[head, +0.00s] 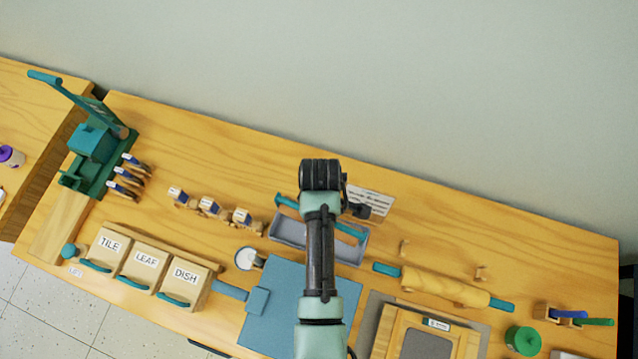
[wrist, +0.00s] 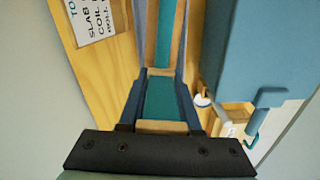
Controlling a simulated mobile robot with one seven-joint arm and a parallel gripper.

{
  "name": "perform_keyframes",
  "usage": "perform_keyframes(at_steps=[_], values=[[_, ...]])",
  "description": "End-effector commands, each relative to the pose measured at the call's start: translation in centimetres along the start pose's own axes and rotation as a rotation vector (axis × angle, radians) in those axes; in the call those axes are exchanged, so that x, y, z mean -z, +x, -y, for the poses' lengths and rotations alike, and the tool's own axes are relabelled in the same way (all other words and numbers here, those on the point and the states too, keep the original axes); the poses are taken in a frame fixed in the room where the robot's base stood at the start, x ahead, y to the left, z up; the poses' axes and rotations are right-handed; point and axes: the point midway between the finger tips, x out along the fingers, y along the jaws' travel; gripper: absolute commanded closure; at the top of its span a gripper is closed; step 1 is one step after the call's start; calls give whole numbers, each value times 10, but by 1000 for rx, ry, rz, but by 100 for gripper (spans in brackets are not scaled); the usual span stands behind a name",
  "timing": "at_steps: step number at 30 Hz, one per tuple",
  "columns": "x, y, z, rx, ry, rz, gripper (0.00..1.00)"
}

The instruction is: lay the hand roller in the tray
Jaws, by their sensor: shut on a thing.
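The tray (head: 290,234) is a long, shallow, grey-blue box on the table, partly hidden by my arm. My gripper (wrist: 161,124) is pointed down over it and is shut on the hand roller. The roller's teal parts show in the head view (head: 287,201) on both sides of my arm, lined up roughly along the tray. In the wrist view the teal and wood roller (wrist: 167,98) lies between the grey-blue sides. Its left end appears past the tray's back left edge. I cannot tell whether it touches the tray floor.
A blue mat (head: 275,320) lies in front of the tray, with a white cup (head: 246,258) to the left. A printed card (head: 374,203) is behind it. A large rolling pin (head: 445,287) lies to the right. Wooden stamps (head: 210,206) stand at left.

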Motion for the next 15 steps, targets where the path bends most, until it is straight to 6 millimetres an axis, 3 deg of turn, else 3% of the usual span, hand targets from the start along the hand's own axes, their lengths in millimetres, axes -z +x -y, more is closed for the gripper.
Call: perform_keyframes(at_steps=[5,15], values=[[0,0,3,-1,-119,-4,100],[0,20,3,-2,-131,-4,100]])
